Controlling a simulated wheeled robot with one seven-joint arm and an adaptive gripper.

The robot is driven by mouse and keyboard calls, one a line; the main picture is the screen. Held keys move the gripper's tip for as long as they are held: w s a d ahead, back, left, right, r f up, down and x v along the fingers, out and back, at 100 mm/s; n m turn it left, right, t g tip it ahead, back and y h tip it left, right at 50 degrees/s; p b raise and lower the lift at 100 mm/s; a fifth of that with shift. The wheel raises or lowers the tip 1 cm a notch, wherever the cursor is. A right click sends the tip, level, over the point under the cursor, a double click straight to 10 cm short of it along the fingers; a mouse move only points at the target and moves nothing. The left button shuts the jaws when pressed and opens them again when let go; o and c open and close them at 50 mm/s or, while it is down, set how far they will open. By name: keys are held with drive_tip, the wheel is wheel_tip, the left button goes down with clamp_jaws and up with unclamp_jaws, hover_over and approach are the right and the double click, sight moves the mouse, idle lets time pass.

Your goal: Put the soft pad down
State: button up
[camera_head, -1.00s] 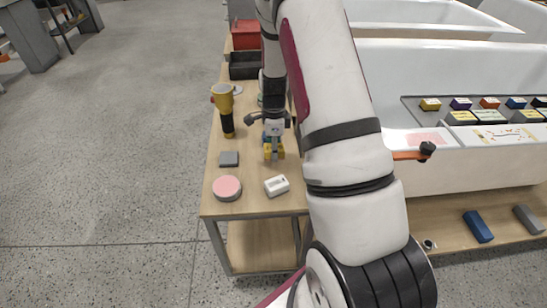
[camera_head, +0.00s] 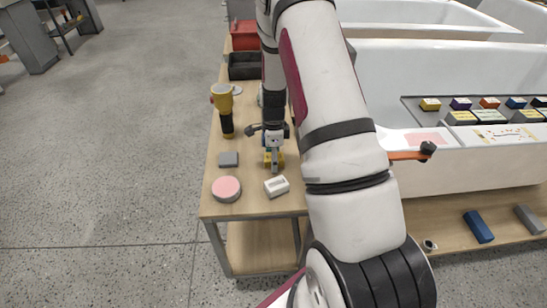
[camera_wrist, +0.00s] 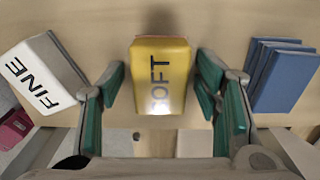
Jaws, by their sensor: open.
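The soft pad is a yellow block marked "SOFT" (camera_wrist: 160,80) in the wrist view. It sits between my fingers, with a narrow gap on each side, and appears to rest on the wooden bench top. My gripper hides part of the pad in the head view.
A white block marked "FINE" (camera_wrist: 40,75) is to the left in the wrist view, and blue blocks (camera_wrist: 283,75) are to the right. On the bench (camera_head: 250,203) stand a pink-topped disc (camera_head: 227,188), a grey block (camera_head: 229,159) and a yellow-black tool (camera_head: 223,105). Bathtub shells (camera_head: 450,70) stand right.

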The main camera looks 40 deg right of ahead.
drive_tip(key=shift+r, duration=0.15)
wheel_tip(320, 180, up, 12)
drive_tip(key=p, duration=0.1)
drive_tip(key=s+a+r+n, duration=0.4)
drive_tip(key=a+r+n, duration=0.3)
drive_tip(key=r, duration=0.4)
drive_tip(key=s+a+r+n+t, duration=0.2)
drive_tip(key=s+a+r+n, duration=0.95)
drive_tip(key=s, duration=0.35)
drive_tip(key=s+a+n, duration=0.3)
drive_tip(key=s+n, duration=0.3)
drive_tip(key=s, duration=0.4)
drive_tip(key=shift+a+f, duration=0.15)
drive_tip(key=shift+f, duration=0.2)
